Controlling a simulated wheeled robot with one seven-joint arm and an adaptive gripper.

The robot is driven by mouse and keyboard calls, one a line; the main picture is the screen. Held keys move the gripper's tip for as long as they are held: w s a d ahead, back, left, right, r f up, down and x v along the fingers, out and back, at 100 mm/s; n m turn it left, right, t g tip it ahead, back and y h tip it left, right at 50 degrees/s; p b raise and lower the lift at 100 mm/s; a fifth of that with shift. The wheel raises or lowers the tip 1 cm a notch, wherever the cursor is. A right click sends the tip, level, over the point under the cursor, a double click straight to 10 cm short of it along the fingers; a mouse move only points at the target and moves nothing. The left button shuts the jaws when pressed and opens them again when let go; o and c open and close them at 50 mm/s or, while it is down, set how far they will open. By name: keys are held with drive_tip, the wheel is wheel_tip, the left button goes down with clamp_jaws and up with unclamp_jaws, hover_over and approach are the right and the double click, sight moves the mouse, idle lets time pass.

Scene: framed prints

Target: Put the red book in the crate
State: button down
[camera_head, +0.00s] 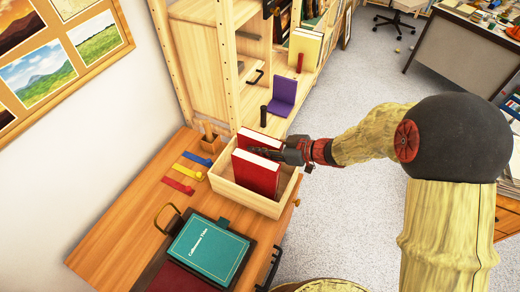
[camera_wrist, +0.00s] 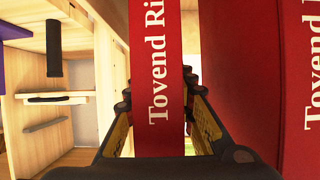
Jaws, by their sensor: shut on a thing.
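Two red books stand in the light wooden crate (camera_head: 240,197) on the wooden desk. The near red book (camera_head: 256,176) stands upright; its spine shows at the right edge of the wrist view (camera_wrist: 300,80). My gripper (camera_head: 272,153) comes in from the right and is shut on the far red book (camera_head: 257,139). In the wrist view its fingers lie on both sides of that book's spine (camera_wrist: 158,60), lettered "Tovend Ri". The far book's lower part is hidden behind the near one, so I cannot tell whether it touches the crate floor.
A teal book (camera_head: 208,250) lies on the desk in front of the crate. Yellow, blue and red strips (camera_head: 178,186) lie left of it. A wooden shelf (camera_head: 235,75) with a purple bookend (camera_head: 283,95) stands behind. Open floor (camera_head: 360,90) lies to the right.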

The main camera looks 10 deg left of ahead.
sight(281, 149)
idle(0.3)
drive_tip(key=c, duration=1.5)
unclamp_jaws()
drive_tip(key=p+v, duration=0.5)
drive_tip(key=v, duration=0.7)
drive_tip(key=shift+s+r, duration=0.1)
drive_tip(key=shift+r, duration=0.05)
